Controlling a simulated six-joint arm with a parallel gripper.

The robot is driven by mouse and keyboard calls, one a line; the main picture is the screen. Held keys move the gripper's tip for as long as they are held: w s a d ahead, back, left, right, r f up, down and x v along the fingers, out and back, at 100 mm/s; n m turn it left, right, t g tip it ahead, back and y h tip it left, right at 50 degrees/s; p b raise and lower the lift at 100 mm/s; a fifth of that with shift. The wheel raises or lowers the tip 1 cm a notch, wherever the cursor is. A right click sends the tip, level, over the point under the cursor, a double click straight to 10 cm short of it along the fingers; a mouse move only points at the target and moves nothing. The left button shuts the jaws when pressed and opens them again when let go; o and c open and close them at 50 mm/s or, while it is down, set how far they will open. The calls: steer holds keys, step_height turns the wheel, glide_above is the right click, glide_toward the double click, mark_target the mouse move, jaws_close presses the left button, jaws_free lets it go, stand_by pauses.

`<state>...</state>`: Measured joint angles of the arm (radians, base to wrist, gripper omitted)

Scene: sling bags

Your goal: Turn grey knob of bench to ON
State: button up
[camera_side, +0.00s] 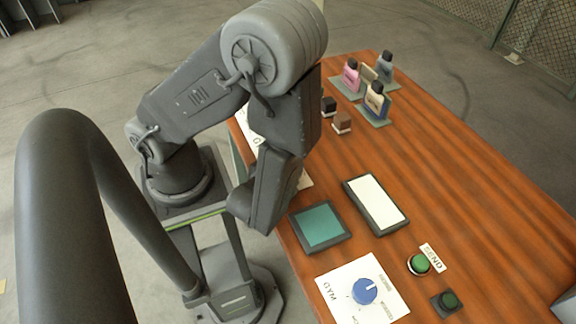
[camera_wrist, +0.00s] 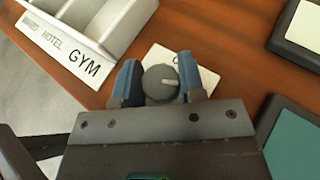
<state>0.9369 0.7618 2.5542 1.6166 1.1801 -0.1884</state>
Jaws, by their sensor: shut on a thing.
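The grey knob (camera_wrist: 160,84) shows in the wrist view, round, with a pale pointer line on its top running toward the picture's right. It sits on a white plate (camera_wrist: 207,76) whose lettering is mostly hidden by my fingers, so I cannot read the knob's setting. My gripper (camera_wrist: 158,70) has its two blue-grey fingers closed against the left and right sides of the knob. In the side view, my arm hides the grey knob and the fingers.
A white compartment tray (camera_wrist: 92,32) labelled GYM and HOTEL stands close at the wrist view's upper left. In the side view are a teal pad (camera_side: 320,226), a white-screened tablet (camera_side: 376,203), a blue knob (camera_side: 365,291), green buttons (camera_side: 419,264) and small bags (camera_side: 376,100).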

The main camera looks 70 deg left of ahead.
stand_by(0.4)
steer(key=o, duration=0.9)
steer(key=shift+o, duration=0.2)
